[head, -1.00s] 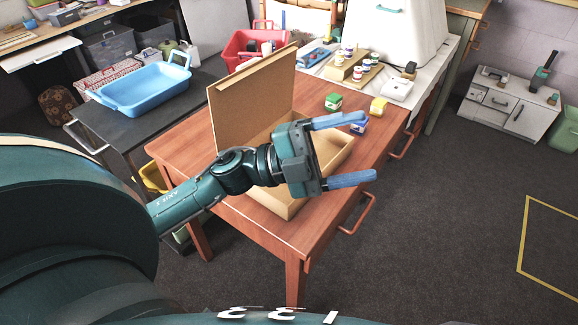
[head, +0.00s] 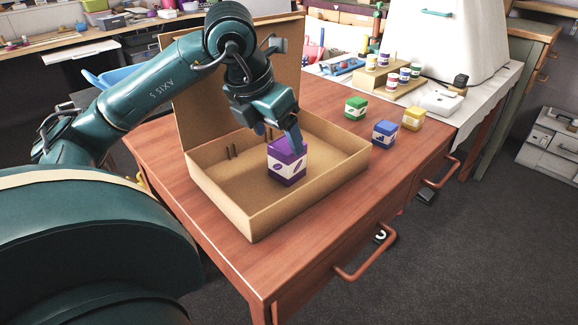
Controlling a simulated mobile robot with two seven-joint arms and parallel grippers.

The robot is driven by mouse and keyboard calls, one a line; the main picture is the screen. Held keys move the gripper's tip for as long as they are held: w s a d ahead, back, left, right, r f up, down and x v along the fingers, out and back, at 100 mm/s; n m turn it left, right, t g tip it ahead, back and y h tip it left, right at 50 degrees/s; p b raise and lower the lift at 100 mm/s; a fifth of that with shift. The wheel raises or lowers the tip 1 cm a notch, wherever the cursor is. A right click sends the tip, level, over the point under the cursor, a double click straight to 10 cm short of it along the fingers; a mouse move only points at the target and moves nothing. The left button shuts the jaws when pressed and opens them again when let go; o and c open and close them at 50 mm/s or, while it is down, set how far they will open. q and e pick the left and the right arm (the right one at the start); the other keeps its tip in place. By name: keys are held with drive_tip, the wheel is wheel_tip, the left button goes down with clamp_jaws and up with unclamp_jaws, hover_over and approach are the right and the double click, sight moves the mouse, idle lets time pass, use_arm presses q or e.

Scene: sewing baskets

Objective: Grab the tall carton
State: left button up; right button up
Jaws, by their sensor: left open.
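A purple and white carton (head: 287,166), taller than the other small cartons, stands upright inside the open cardboard box (head: 253,223). My left gripper (head: 279,134) points down right at the top of this carton. Its jaws are open, with one blue finger in front of the carton's upper right part and the other near its upper left edge. I cannot tell whether the fingers touch it. My right gripper is not in view.
The box's raised lid (head: 190,113) stands behind my left arm. Green (head: 356,107), blue (head: 385,134) and yellow (head: 413,119) cartons stand on the wooden table (head: 330,238) right of the box. Several small jars stand at the back.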

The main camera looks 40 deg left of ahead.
sight(290, 157)
use_arm(q)
drive_tip(key=x, duration=0.2)
drive_tip(key=shift+w+d+f, duration=0.1)
drive_tip(key=shift+w+f, duration=0.05)
drive_tip(key=shift+f, duration=0.25)
drive_tip(key=b+x, duration=0.2)
drive_tip(key=x, duration=0.2)
drive_tip(key=shift+w+d+f, duration=0.1)
drive_tip(key=shift+w+f, duration=0.1)
drive_tip(key=shift+w, duration=0.05)
drive_tip(key=shift+w+f, duration=0.15)
drive_tip(key=shift+f, duration=0.15)
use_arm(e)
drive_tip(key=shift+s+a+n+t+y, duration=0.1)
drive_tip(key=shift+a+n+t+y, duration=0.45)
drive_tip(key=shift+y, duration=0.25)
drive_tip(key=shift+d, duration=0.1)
use_arm(q)
drive_tip(key=shift+r, duration=0.1)
drive_tip(key=c, duration=1.1)
drive_tip(key=shift+c, duration=0.3)
